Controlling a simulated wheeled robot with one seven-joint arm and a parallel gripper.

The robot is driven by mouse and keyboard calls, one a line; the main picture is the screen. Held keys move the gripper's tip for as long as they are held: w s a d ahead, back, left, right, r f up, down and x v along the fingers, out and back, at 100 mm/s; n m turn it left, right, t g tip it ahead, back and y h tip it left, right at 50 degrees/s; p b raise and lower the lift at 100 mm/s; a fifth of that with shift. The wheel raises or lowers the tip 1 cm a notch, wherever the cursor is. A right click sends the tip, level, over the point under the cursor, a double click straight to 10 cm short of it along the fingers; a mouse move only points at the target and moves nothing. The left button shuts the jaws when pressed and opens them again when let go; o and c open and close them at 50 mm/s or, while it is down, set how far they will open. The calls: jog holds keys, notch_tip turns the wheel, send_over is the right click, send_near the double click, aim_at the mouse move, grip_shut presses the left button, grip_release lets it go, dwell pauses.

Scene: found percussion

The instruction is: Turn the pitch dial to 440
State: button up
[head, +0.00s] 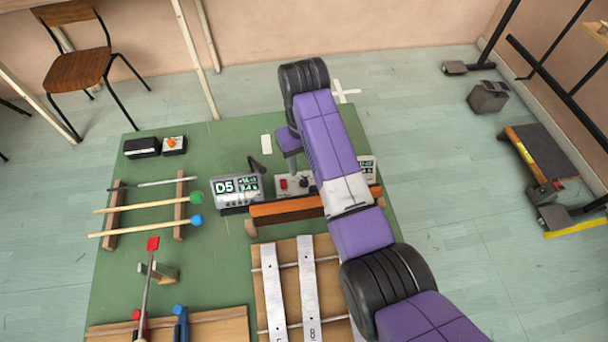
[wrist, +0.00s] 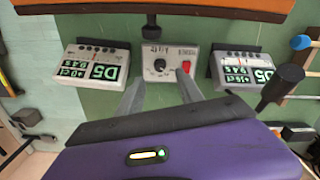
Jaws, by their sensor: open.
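The pitch dial is a black knob (wrist: 160,66) on a small light box (wrist: 150,48), between two digital displays. In the head view the same knob (head: 304,182) shows just below my gripper, on a box partly hidden by my arm. A red switch (wrist: 186,67) sits beside the knob. My gripper (wrist: 159,84) is open, with one grey finger on each side of the knob's area; I cannot tell whether they touch it. In the head view my gripper (head: 291,160) points down over the box. The knob's scale is too small to read.
Grey displays reading D5 stand on both sides, the left one (wrist: 97,68) and the right one (wrist: 243,70). A black knobbed stalk (wrist: 290,73) rises near the right one. An orange-brown bar (head: 287,208) lies close by. Mallets (head: 150,204) and metal bars (head: 306,285) are on the green table.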

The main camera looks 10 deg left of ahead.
aim_at(304, 179)
notch_tip(304, 179, down, 7)
jog(key=shift+r, duration=0.1)
dwell(0.3)
grip_shut()
